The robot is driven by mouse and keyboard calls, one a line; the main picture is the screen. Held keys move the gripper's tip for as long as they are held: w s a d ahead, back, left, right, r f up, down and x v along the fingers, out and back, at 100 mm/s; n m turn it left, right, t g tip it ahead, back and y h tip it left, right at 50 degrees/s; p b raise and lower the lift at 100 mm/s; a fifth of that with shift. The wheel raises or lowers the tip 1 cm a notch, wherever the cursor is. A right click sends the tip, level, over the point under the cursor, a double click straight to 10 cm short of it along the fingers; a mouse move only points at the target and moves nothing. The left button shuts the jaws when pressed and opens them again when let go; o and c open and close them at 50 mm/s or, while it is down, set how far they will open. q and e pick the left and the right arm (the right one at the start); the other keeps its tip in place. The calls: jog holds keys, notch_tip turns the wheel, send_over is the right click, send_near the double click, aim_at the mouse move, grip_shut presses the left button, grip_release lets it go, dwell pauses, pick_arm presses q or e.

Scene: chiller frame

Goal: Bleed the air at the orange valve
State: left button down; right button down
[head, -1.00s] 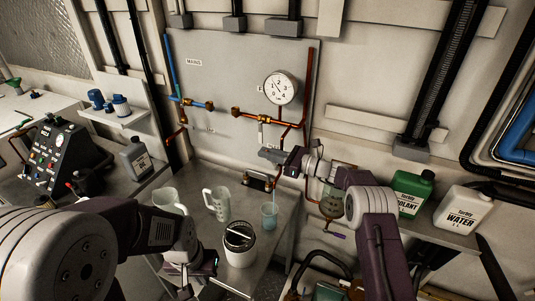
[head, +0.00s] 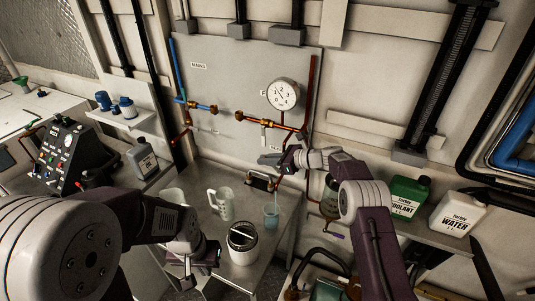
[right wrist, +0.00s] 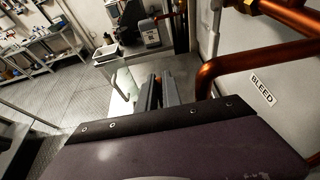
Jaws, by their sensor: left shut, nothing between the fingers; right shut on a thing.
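The orange bleed valve sits at the lower right of the grey wall panel (head: 240,80), where my right gripper (head: 270,160) covers it. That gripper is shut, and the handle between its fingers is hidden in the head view. The right wrist view shows its two fingers (right wrist: 165,92) close together, with a BLEED label (right wrist: 261,90) beside a copper pipe. A thin clear tube hangs below into a small bluish cup (head: 271,215) on the metal bench. My left gripper (head: 188,280) is shut and empty, low at the front left of the bench.
A round gauge (head: 283,94) and copper pipes with brass fittings (head: 264,122) are above the right gripper. Green (head: 408,195) and white (head: 458,212) jerrycans stand right.

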jog(key=c, duration=1.8)
grip_release()
jog(key=b+v, duration=0.3)
jog(key=v, duration=0.6)
